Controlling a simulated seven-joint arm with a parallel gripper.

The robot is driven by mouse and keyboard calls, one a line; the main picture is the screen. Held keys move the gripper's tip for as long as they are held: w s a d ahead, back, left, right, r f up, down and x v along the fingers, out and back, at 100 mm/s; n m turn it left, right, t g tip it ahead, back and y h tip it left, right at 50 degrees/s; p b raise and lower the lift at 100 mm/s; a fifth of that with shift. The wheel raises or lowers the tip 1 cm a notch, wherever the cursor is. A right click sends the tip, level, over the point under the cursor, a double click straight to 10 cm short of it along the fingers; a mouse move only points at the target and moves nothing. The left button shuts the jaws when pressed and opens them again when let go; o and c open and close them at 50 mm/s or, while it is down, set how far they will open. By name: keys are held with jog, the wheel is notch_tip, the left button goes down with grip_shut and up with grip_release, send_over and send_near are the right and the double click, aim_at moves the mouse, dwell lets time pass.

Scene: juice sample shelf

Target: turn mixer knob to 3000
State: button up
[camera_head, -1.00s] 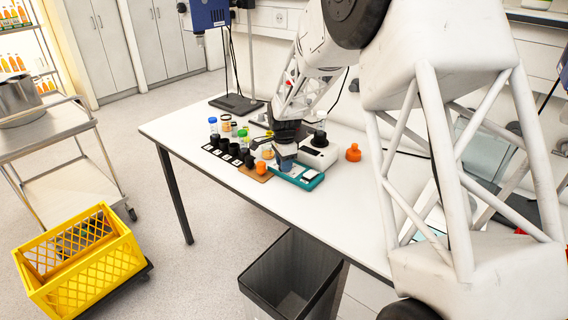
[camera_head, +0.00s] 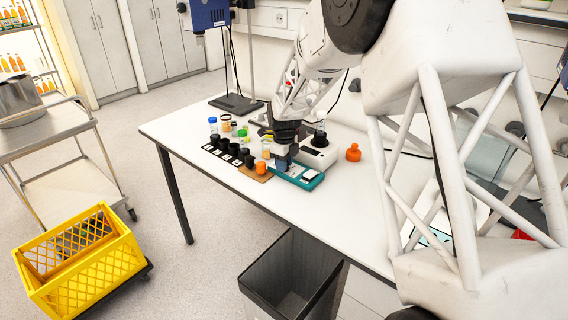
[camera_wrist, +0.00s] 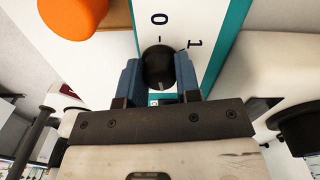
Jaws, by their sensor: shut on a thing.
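In the wrist view, a round black knob (camera_wrist: 158,66) stands on a white panel (camera_wrist: 178,20) with teal edges. The marks "0" and "1" show beyond the knob. My gripper (camera_wrist: 158,80) has its two blue fingers on either side of the knob, shut on it. A pale mark shows on the knob's near side, but I cannot read its setting. In the head view, my gripper (camera_head: 281,163) points down at the left end of the teal-edged device (camera_head: 300,177) on the table. The knob is hidden there by the gripper.
An orange cap (camera_head: 260,168) stands on a brown board just left of the device. The front table surface (camera_head: 240,205) is clear.

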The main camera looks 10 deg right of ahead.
jog(key=shift+m, duration=1)
jog(key=o, duration=0.9)
jog(key=shift+o, duration=0.2)
jog(key=shift+r, duration=0.1)
jog(key=shift+r, duration=3.8)
